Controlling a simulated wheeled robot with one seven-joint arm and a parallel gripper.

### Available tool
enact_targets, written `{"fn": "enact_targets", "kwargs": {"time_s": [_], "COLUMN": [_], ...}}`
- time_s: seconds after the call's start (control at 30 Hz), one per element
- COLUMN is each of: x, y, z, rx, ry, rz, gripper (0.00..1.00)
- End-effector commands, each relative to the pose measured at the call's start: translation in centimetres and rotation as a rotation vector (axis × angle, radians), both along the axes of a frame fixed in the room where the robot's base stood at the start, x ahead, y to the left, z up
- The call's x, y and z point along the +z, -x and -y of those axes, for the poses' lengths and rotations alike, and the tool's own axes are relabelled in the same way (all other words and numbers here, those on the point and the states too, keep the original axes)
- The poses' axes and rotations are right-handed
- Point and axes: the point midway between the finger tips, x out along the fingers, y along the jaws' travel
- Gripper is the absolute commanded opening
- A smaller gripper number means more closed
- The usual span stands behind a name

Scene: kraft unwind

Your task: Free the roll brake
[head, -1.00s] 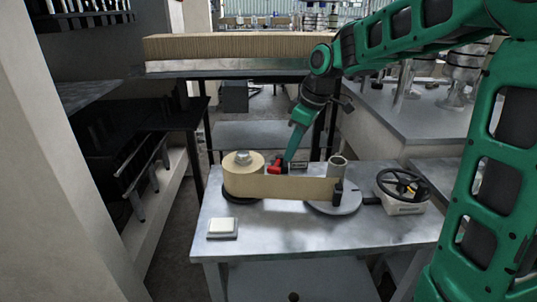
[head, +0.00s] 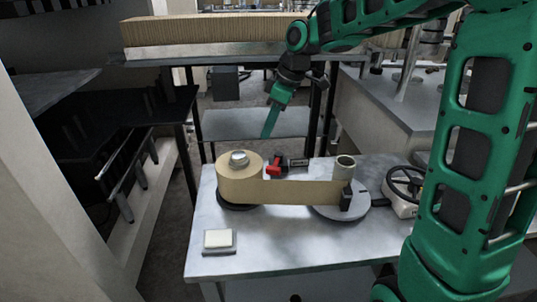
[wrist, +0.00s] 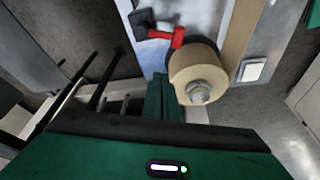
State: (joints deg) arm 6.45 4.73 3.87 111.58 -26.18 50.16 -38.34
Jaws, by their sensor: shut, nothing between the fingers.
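The kraft paper roll (head: 233,185) stands on its spindle at the left of the metal table. Its paper web runs right to a bare core (head: 344,167) on a round plate. The roll brake, a red part (head: 275,165) with a black block, sits behind the web near the roll, its base partly hidden. In the wrist view, the red part (wrist: 165,37) lies beside the roll (wrist: 196,70). My gripper (head: 267,134) is shut and empty, pointing down above and behind the brake, apart from it. In the wrist view its green fingers (wrist: 160,84) are together.
A white push pad (head: 218,239) sits at the table's front left. A black handwheel (head: 404,183) stands at the right. A shelf with stacked brown board (head: 215,38) is behind.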

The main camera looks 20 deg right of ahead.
Motion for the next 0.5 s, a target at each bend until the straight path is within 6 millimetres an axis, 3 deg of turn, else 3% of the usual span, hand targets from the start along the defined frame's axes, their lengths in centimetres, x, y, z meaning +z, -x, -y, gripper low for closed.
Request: {"fn": "enact_targets", "kwargs": {"time_s": [0.17,0.5], "x": [-1.1,-6.7], "y": [-0.1,-1.1], "z": [-0.2,-1.8], "rx": [-0.002,-0.002], "ry": [-0.001,0.0], "rz": [-0.004,-0.006], "gripper": [0.0,0.0]}}
